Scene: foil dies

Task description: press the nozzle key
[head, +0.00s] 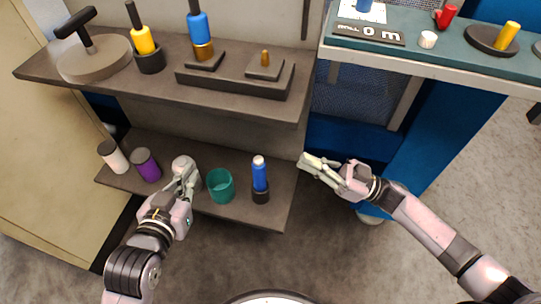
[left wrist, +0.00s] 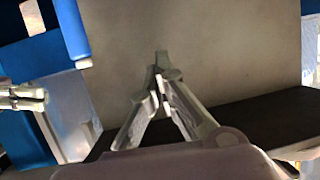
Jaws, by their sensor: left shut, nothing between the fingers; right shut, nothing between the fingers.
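On the upper shelf a long dark base (head: 232,80) carries two raised dark pads. The right pad (head: 262,69) has a small gold nozzle-like tip on top; it looks like the nozzle key. The left pad (head: 205,61) has a blue-handled tool with a copper lower part over it; I cannot tell whether they touch. My left gripper (head: 188,172) is shut and empty, over the lower shelf, below and left of the base. In the left wrist view its fingertips (left wrist: 160,68) meet before a plain grey panel. My right gripper (head: 308,164) is shut and empty, right of the lower shelf.
The lower shelf holds a white bottle (head: 113,156), a purple jar (head: 146,165), a teal cup (head: 220,186) and a blue-handled tool (head: 260,175). The upper shelf (head: 110,88) has a round-based press (head: 95,60) and a yellow-handled tool (head: 143,40). A teal-topped bench (head: 455,60) stands right.

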